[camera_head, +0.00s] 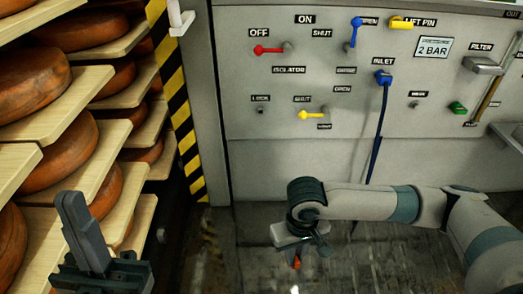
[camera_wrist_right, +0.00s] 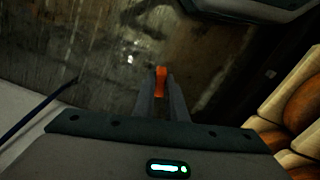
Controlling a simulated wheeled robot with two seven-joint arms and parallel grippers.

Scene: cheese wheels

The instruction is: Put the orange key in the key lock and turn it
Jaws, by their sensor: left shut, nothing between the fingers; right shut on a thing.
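The orange key (camera_head: 296,263) is held low in front of the panel. It also shows in the right wrist view (camera_wrist_right: 161,80), between the fingertips of my right gripper (camera_wrist_right: 161,92). In the head view my right gripper (camera_head: 298,252) is below and a little right of the key lock, well apart from it. The key lock (camera_head: 261,110) is a small dark spot under the "LOCK" label on the grey panel. My left gripper (camera_head: 73,205) is shut and empty at the lower left, before the shelves.
The grey panel (camera_head: 300,160) carries a red lever (camera_head: 268,50), a blue lever (camera_head: 355,32), yellow levers (camera_head: 312,115) and a plug with a hanging blue cable (camera_head: 381,130). Shelves with several cheese wheels (camera_head: 70,150) stand left, beside a striped post (camera_head: 172,90).

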